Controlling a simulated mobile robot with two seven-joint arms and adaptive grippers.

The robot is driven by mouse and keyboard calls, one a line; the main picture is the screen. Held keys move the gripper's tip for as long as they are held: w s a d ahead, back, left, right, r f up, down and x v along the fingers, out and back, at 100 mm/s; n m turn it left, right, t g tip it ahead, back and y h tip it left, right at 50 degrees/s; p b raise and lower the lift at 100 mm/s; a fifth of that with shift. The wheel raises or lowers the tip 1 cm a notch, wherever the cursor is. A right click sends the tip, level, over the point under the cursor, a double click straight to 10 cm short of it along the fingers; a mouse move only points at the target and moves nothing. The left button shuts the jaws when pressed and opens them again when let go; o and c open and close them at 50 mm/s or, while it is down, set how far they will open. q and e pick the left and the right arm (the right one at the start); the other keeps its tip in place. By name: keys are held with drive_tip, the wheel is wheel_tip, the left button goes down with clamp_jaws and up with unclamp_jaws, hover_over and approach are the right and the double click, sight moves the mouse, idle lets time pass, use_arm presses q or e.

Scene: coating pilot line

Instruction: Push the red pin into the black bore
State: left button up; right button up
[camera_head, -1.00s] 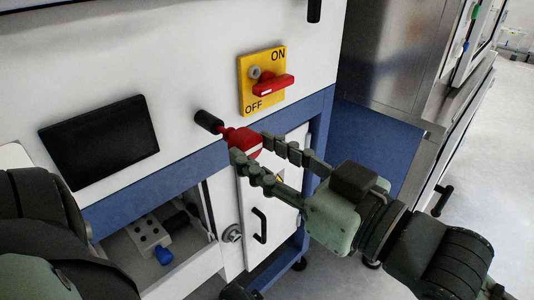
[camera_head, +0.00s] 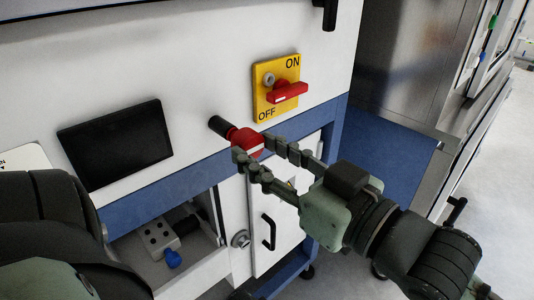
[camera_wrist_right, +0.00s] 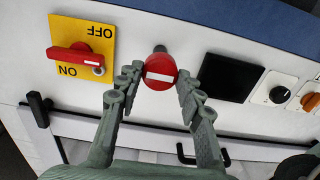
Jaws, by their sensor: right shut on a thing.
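The red pin (camera_head: 246,143) has a round head with a white bar. It also shows in the wrist view (camera_wrist_right: 160,72). My right gripper (camera_head: 247,158) is shut on its head, with one finger on each side. The black bore (camera_head: 217,124) sticks out of the white panel behind the pin, and its end shows behind the head in the wrist view (camera_wrist_right: 160,48). The pin's inner end meets the bore's mouth, and little or no red shank shows between them. How deep it sits is hidden. My left gripper is not in view.
A yellow ON/OFF plate with a red rotary handle (camera_head: 288,93) is above right of the bore. A dark screen (camera_head: 115,145) is to the left. An open compartment below holds a grey block (camera_head: 160,236) and a blue-tipped item (camera_head: 172,258).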

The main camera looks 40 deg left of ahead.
drive_tip(key=o, duration=1.4)
drive_tip(key=d, duration=0.8)
drive_tip(key=s+d, duration=0.1)
drive_tip(key=d, duration=0.3)
